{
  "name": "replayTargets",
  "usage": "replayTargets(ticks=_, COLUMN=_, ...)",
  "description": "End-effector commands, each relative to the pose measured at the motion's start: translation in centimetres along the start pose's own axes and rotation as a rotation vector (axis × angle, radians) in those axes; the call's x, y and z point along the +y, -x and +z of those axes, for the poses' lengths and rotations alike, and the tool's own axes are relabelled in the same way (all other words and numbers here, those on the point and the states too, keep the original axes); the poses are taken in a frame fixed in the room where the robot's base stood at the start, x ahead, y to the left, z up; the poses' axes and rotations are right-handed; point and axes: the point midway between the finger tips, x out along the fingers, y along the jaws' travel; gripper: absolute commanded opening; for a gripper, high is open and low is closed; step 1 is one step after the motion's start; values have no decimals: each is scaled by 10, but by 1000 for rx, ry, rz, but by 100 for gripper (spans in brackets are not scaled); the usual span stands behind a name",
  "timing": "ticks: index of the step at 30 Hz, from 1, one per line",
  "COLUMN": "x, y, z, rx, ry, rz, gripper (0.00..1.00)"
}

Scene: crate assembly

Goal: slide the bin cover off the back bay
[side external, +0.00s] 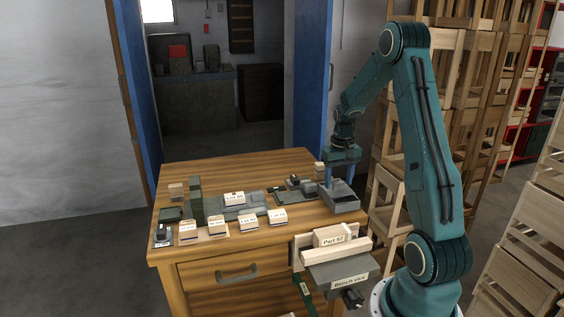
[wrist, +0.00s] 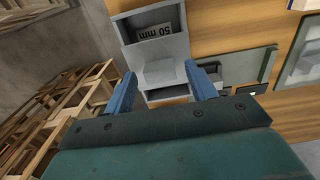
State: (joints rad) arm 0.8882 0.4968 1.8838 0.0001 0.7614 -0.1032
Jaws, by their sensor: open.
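The grey bin (side external: 343,204) stands at the right end of the wooden table in the side external view. In the wrist view the bin (wrist: 150,14) has an open bay with a "50 mm" label, upside down in the picture. A lighter grey plate, seemingly the bin cover (wrist: 160,48), lies across its middle with a raised block on it. Another opening shows below the plate. My gripper (side external: 340,178) is above the bin, fingers pointing down. Its blue fingers (wrist: 161,86) are apart on either side of the block, with nothing seen gripped. Whether they touch the cover I cannot tell.
Labelled blocks (side external: 248,222) and grey fixtures (side external: 234,199) stand on the table left of the bin. A bench vice (side external: 342,270) holding a "Part 57" block (side external: 332,236) is at the front right. Wooden crates (side external: 470,90) are stacked behind.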

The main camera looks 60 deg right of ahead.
Motion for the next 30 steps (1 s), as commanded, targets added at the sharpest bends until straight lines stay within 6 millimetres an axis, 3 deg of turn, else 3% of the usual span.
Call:
replayTargets(ticks=10, x=0, y=-3, z=0, rx=1, ry=0, rz=0, gripper=56)
replayTargets(ticks=19, x=0, y=-3, z=0, rx=1, ry=0, rz=0, gripper=0)
replayTargets(ticks=25, x=0, y=-2, z=4, rx=1, ry=0, rz=0, gripper=0)
replayTargets(ticks=30, x=0, y=-2, z=19, rx=0, ry=0, rz=0, gripper=0)
